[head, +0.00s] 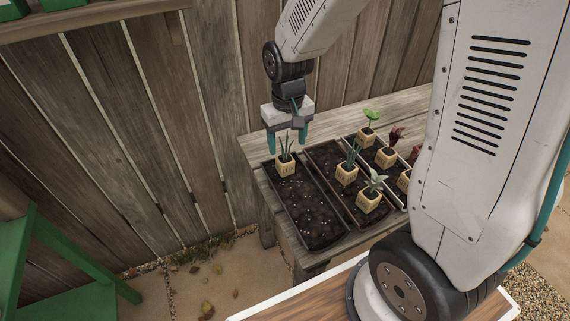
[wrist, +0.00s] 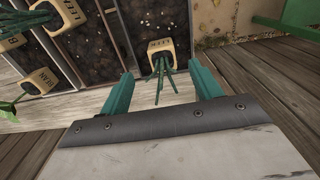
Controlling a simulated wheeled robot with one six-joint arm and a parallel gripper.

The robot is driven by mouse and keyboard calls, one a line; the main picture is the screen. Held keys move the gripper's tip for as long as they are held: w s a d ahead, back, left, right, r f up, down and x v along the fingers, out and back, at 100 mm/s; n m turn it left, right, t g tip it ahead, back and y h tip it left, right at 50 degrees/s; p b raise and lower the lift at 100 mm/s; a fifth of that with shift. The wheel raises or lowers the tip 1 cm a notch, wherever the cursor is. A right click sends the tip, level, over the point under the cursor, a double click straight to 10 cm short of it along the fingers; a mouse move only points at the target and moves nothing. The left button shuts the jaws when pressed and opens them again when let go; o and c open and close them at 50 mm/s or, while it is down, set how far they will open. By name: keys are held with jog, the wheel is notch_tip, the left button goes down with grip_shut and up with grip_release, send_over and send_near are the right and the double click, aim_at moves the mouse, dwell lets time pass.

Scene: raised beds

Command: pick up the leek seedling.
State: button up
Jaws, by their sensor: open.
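My gripper (head: 287,140) is directly above the block, pointing down, with teal fingers apart on either side of the leaves. In the wrist view my gripper (wrist: 161,72) is open and not closed on anything.
Two more trays lie to the right, holding several other labelled seedlings, including one with dark spiky leaves (head: 347,174) and a pale-leaved one (head: 368,201). A plank fence (head: 190,110) stands close behind the wooden table. A green stand (head: 60,255) is at left.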

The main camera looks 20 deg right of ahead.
aim_at(286, 159)
jog(key=f, duration=0.8)
jog(key=shift+w+a, duration=0.1)
jog(key=shift+a, duration=0.1)
jog(key=shift+c, duration=0.3)
jog(key=c, duration=1)
